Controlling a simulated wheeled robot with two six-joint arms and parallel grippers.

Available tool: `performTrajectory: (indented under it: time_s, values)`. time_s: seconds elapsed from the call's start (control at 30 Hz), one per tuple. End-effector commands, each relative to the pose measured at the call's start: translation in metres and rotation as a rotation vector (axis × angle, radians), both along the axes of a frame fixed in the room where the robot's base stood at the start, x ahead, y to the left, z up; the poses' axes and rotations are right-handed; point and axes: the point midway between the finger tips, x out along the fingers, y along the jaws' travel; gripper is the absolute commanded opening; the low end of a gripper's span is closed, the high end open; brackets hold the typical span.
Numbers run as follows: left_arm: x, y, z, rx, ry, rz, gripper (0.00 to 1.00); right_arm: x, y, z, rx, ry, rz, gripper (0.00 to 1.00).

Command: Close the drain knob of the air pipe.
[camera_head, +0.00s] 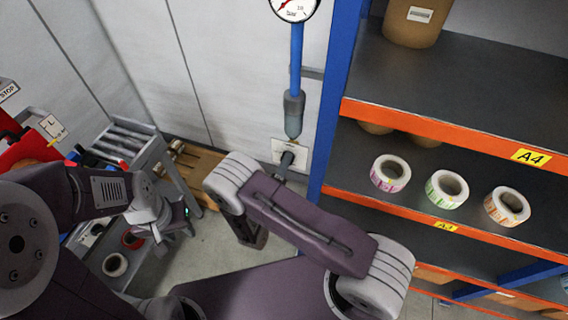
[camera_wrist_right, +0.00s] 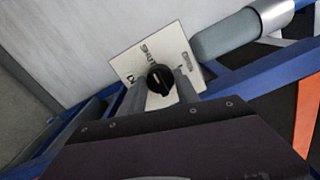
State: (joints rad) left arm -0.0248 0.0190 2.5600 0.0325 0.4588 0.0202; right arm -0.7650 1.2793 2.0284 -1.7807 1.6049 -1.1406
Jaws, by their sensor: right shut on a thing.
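The drain knob (camera_wrist_right: 160,78) is a round black knob with a pale mark, in front of a white label plate (camera_wrist_right: 138,58) in the right wrist view. My right gripper (camera_wrist_right: 160,88) has one finger on each side of the knob and is shut on it. In the head view the blue air pipe (camera_head: 296,62) runs down to a grey fitting (camera_head: 293,115), with the plate (camera_head: 279,148) below it. My right arm hides much of the knob area there. My left gripper (camera_head: 160,236) hangs empty-looking at the left by the cart; its jaws are too small to read.
A blue and orange shelf rack (camera_head: 430,115) with several label rolls stands close on the right of the pipe. A grey cart (camera_head: 127,140) stands at the left. A pressure gauge (camera_head: 294,8) tops the pipe. A brown pallet (camera_head: 196,170) lies behind the cart.

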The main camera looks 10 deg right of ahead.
Motion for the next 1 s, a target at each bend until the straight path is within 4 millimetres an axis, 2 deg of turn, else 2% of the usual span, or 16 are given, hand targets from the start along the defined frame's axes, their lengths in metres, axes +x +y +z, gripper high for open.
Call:
performTrajectory:
  time_s: [0.67,0.7,0.77,0.8,1.0]
  values:
    - [0.0000,0.0000,0.0010,0.000,0.000,0.000,0.36,-0.0006,-0.0018,-0.0002,-0.051,0.035,-0.006,0.00]
    - [0.0000,0.0000,0.0010,0.000,0.000,0.000,0.36,-0.0006,-0.0018,-0.0002,-0.051,0.035,-0.005,0.40]
    - [0.0000,0.0000,0.0010,0.000,0.000,0.000,0.36,-0.0006,-0.0017,-0.0001,-0.050,0.034,-0.005,0.57]
    - [0.0000,0.0000,0.0010,0.000,0.000,0.000,0.36,-0.0005,-0.0016,0.0000,-0.050,0.034,-0.005,0.59]
    - [0.0000,0.0000,0.0010,0.000,0.000,0.000,0.36,-0.0002,-0.0008,0.0001,-0.049,0.033,-0.002,0.59]
